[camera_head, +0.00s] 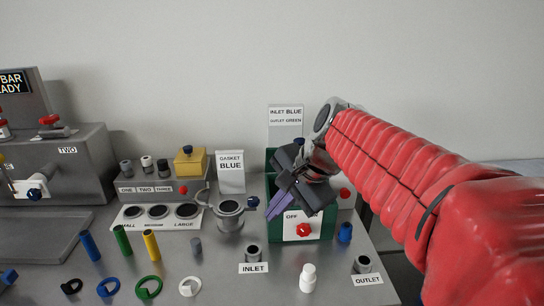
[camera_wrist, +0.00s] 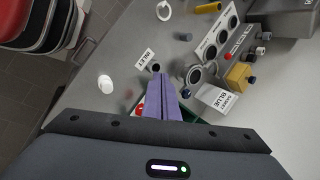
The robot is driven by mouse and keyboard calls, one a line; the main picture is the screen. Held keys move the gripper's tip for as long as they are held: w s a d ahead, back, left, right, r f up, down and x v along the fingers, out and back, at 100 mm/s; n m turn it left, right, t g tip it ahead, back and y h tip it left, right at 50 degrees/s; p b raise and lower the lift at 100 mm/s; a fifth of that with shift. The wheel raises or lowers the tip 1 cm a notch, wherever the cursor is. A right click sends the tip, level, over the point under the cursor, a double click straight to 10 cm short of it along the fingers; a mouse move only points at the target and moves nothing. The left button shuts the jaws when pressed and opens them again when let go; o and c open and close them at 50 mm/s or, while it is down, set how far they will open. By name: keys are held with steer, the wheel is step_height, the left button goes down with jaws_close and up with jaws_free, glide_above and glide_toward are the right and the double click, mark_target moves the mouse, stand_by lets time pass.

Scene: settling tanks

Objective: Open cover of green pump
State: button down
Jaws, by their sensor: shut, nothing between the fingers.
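The green pump (camera_head: 326,225) is a green box right of the middle in the head view. A white front panel (camera_head: 291,232) on it reads OFF and carries a red knob (camera_head: 303,230). My gripper (camera_head: 271,213) is in front of and above the pump, its purple fingers shut and empty, pointing down to the left. It hides most of the pump's top, so I cannot tell how the cover stands. In the wrist view the closed fingers (camera_wrist: 165,72) hide most of the pump; a little green edge (camera_wrist: 205,127) shows beside them.
A metal clamp pot (camera_head: 230,219) stands left of the pump, near the GASKET BLUE sign (camera_head: 230,165). The INLET (camera_head: 253,254) and OUTLET (camera_head: 363,264) ports and a white bottle (camera_head: 308,278) are in front.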

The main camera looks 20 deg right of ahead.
steer(key=s+a+f+n+h, duration=0.1)
steer(key=s+f+n, duration=0.2)
steer(key=s+n, duration=0.4)
steer(key=s+a+f+n+h, duration=0.2)
steer(key=s+f+n, duration=0.2)
steer(key=s+n, duration=0.2)
steer(key=shift+s+a+f+n+t, duration=0.15)
steer(key=shift+s+f+n+t, duration=0.15)
steer(key=shift+n, duration=0.2)
steer(key=shift+s, duration=0.15)
